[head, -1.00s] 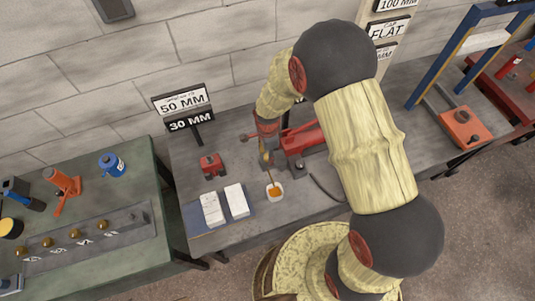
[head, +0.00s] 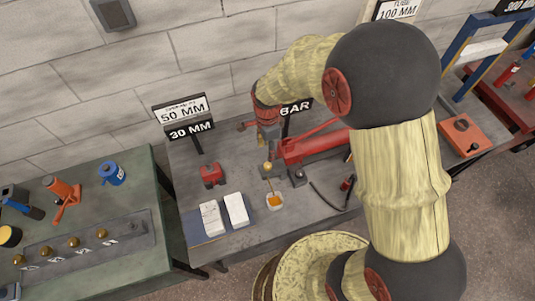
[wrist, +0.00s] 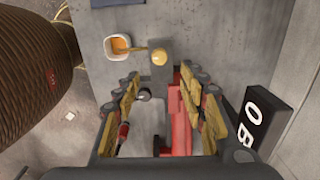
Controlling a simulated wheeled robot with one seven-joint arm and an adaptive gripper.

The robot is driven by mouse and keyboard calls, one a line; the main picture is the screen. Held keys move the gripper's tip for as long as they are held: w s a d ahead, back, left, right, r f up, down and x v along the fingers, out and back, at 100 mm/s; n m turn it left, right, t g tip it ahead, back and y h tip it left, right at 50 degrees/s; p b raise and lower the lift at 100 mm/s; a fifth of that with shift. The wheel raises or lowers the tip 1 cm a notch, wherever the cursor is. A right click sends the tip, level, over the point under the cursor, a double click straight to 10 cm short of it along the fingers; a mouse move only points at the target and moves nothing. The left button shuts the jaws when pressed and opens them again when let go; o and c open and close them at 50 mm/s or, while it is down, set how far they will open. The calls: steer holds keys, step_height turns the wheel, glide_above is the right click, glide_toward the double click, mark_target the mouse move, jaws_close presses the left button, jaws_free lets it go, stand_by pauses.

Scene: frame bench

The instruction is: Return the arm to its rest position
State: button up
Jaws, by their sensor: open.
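My gripper (head: 268,132) points down over the middle bench in the head view. In the wrist view its two padded fingers (wrist: 160,82) are spread apart, with nothing held between them. A brass ball (head: 267,167) on a grey block sits below the gripper, apart from it. The ball (wrist: 159,57) also shows beyond the fingertips in the wrist view. My arm reaches from the right and hides part of the bench and wall.
A red pump (head: 315,147) with a long handle and black hose lies close to the gripper. A white cup (head: 275,202) with orange contents, white blocks (head: 236,209), a small red block (head: 211,174) and the 50 MM sign (head: 182,108) stand nearby. A blue frame (head: 462,55) is at right.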

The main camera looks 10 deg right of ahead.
steer(key=shift+r, duration=0.5)
steer(key=s+d+r+n+t+b, duration=0.2)
steer(key=s+d+r+n, duration=0.3)
steer(key=s+r+n, duration=0.3)
steer(key=s+d+r+n+t+b, duration=0.2)
steer(key=s+d+r+n, duration=0.4)
steer(key=s+r, duration=0.4)
step_height(320, 180, up, 4)
steer(key=shift+s+r+n+t+b, duration=0.25)
steer(key=shift+n+t+b, duration=0.15)
steer(key=shift+n+t, duration=0.45)
steer(key=shift+d, duration=0.1)
stand_by(0.8)
